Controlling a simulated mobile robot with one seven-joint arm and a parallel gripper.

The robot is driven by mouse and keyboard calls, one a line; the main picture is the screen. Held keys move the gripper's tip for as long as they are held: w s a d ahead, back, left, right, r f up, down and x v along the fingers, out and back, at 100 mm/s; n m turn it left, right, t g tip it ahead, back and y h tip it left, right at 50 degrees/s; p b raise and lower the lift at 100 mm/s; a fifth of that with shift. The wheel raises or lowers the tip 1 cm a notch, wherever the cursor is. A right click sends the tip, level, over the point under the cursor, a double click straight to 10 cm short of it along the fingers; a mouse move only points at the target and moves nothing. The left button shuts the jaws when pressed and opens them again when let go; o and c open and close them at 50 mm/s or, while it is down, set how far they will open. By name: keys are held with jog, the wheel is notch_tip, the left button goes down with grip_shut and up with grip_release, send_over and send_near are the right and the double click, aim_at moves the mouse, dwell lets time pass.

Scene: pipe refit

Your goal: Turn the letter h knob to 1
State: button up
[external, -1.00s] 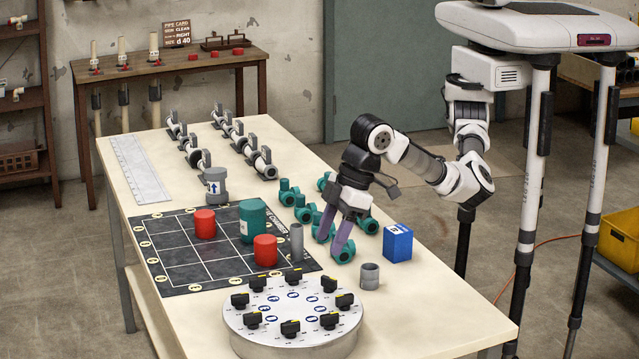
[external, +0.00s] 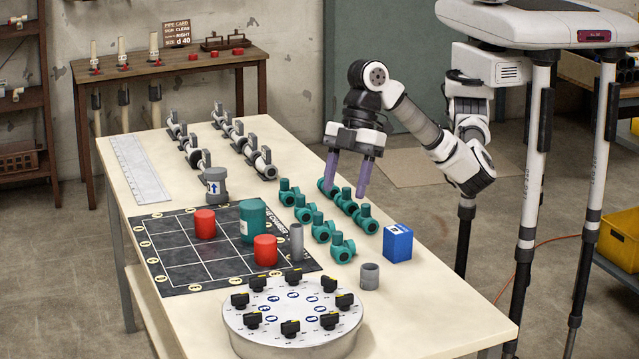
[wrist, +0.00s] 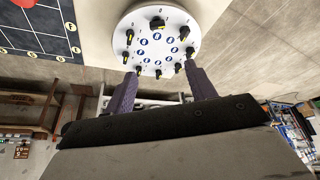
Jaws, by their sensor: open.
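A round white dial plate (external: 292,341) stands at the near end of the table. It carries a ring of several black knobs with yellow marks, such as the front knob (external: 290,328). Blue symbols lie inside the ring; the letters are too small to read, so I cannot tell which knob is h. My gripper (external: 347,192) is open and empty, fingers down, above the teal valves and well behind the plate. In the wrist view the dial plate (wrist: 157,69) shows beyond the open fingertips (wrist: 158,75), apart from them.
Several teal valves (external: 341,247) stand below my gripper. A black grid mat (external: 185,270) holds red and teal cylinders. The table's near right corner is clear.

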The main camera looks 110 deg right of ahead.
send_near(328, 278)
jog(key=p+x, duration=0.2)
jog(key=x, duration=0.6)
jog(key=shift+a+f, duration=0.1)
jog(key=shift+f, duration=0.25)
jog(key=shift+c, duration=0.2)
jog(key=c, duration=0.9)
jog(key=shift+w+r+p, duration=0.1)
jog(key=shift+p, duration=0.3)
jog(key=shift+m, duration=0.4)
jog(key=o, duration=0.9)
